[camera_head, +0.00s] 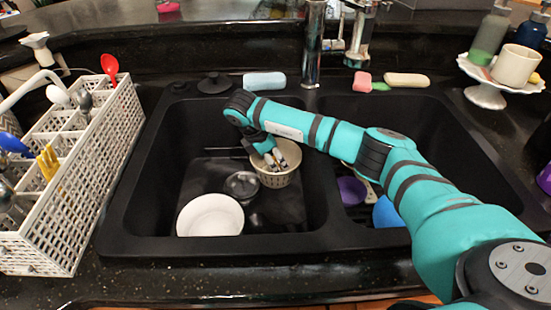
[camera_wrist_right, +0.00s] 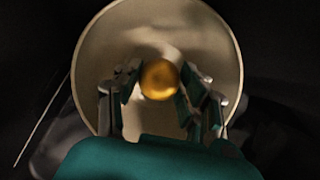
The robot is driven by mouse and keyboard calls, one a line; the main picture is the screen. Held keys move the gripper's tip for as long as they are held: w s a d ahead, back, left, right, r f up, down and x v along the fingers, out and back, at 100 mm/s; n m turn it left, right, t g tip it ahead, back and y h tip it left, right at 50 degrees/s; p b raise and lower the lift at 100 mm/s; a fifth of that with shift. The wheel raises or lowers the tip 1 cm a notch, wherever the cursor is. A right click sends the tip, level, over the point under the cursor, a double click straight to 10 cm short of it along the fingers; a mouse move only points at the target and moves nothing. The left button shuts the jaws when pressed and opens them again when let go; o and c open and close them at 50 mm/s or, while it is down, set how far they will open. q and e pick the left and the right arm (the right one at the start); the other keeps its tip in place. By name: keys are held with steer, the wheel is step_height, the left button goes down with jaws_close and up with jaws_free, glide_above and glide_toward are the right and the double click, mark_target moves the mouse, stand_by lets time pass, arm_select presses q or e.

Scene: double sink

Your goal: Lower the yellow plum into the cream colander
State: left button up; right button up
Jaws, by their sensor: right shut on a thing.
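The cream colander (camera_head: 274,179) stands in the left sink basin, near the divider. My right arm reaches across from the right, and my right gripper (camera_head: 273,160) points down into the colander's mouth. In the right wrist view the yellow plum (camera_wrist_right: 159,79) is between the fingertips of my right gripper (camera_wrist_right: 160,85), which is shut on it. The colander's round rim (camera_wrist_right: 236,60) surrounds plum and fingertips there. In the head view the plum is hidden by the gripper and the colander. I cannot tell whether the plum touches the colander's bottom. My left gripper is not in view.
A white plate (camera_head: 210,216) and a dark round item (camera_head: 242,186) lie in the left basin beside the colander. The right basin holds a purple bowl (camera_head: 351,190) and a blue item (camera_head: 386,213). A cutlery rack (camera_head: 87,150) stands left; the faucet (camera_head: 313,50) rises behind.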

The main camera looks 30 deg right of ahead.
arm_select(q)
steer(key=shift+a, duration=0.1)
arm_select(e)
steer(key=o, duration=1.2)
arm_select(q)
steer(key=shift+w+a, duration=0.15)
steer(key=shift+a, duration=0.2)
arm_select(e)
steer(key=shift+v, duration=4.05)
